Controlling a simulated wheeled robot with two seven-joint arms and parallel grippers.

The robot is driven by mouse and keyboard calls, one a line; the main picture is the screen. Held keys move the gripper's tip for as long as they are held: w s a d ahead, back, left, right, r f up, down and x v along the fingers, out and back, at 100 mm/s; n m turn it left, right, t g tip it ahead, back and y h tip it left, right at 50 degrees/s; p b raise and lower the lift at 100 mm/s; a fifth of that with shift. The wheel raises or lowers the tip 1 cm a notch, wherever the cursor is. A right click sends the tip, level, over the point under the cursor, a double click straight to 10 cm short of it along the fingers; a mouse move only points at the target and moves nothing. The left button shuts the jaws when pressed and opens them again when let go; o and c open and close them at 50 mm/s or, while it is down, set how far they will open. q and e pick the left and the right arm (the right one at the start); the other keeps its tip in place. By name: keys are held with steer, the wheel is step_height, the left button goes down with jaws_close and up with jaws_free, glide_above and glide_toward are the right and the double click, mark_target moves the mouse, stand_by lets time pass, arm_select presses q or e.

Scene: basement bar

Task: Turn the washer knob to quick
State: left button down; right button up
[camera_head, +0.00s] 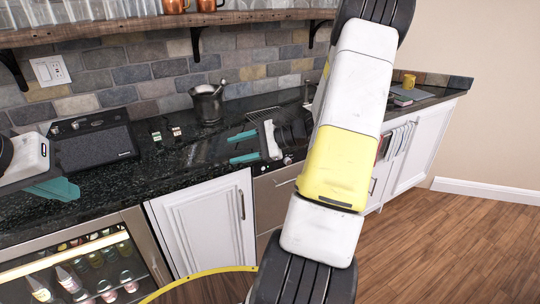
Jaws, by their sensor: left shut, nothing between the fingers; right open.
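A steel-fronted appliance (270,196) with a bar handle sits under the counter, partly hidden behind my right arm. A small dark round part (287,160) shows at its top edge and may be a knob; its setting is too small to read. My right gripper (242,147) has two teal fingers apart, pointing left over the counter, with nothing between them. My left gripper (58,189) is at the far left over the counter, its teal fingers together and empty, well away from the appliance.
The dark stone counter (180,165) holds a metal mortar (208,105), a black board-like device (95,145) and two small boxes. A glass-front cooler (85,270) is at bottom left, beside a white cabinet (205,225). Wood floor (440,245) is clear at right.

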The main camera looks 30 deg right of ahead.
steer(key=w+d+f+m+t+h, duration=0.35)
steer(key=d+f+m+t, duration=0.5)
steer(key=d, duration=0.55)
steer(key=m+t+h, duration=0.2)
steer(key=m+h, duration=0.4)
steer(key=m, duration=0.2)
glide_toward(289, 162)
steer(key=w, duration=0.5)
steer(key=w+a, duration=0.1)
steer(key=w, duration=0.2)
jaws_close()
